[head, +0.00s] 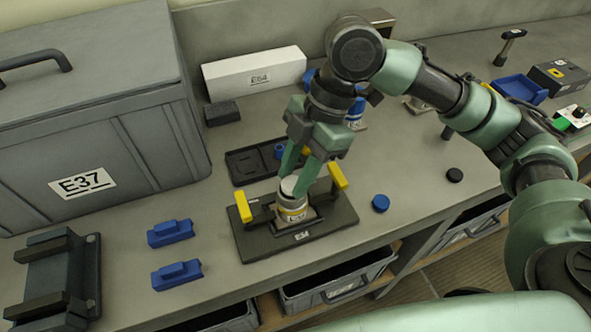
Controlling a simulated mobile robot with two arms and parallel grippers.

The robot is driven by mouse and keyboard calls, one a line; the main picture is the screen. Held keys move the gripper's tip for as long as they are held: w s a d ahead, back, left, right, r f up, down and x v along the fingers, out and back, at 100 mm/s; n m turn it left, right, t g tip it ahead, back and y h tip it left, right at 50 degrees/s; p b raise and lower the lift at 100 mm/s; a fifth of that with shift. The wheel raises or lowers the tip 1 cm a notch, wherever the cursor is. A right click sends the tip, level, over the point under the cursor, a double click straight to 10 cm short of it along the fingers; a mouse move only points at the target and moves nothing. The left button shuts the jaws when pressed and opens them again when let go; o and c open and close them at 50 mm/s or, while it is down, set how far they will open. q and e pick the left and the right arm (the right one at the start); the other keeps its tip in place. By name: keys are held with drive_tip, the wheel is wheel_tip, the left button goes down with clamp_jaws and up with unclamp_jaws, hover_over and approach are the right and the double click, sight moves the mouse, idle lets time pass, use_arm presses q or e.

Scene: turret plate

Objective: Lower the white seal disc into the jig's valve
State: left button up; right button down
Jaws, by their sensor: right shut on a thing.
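My left gripper is not in view.
A large grey case (125,130) labelled E37 stands at left. Two blue blocks (170,232) (177,275) lie left of the jig. A dark tray (240,167) lies behind it. A blue cap (380,203) and black cap (454,174) lie right. A white box (254,75) stands behind.

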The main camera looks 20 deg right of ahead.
drive_tip(key=shift+f, duration=0.3)
idle(0.5)
drive_tip(key=c, duration=0.9)
unclamp_jaws()
drive_tip(key=shift+r, duration=0.1)
drive_tip(key=v, duration=0.7)
drive_tip(key=shift+d+r, duration=0.25)
drive_tip(key=shift+r, duration=0.05)
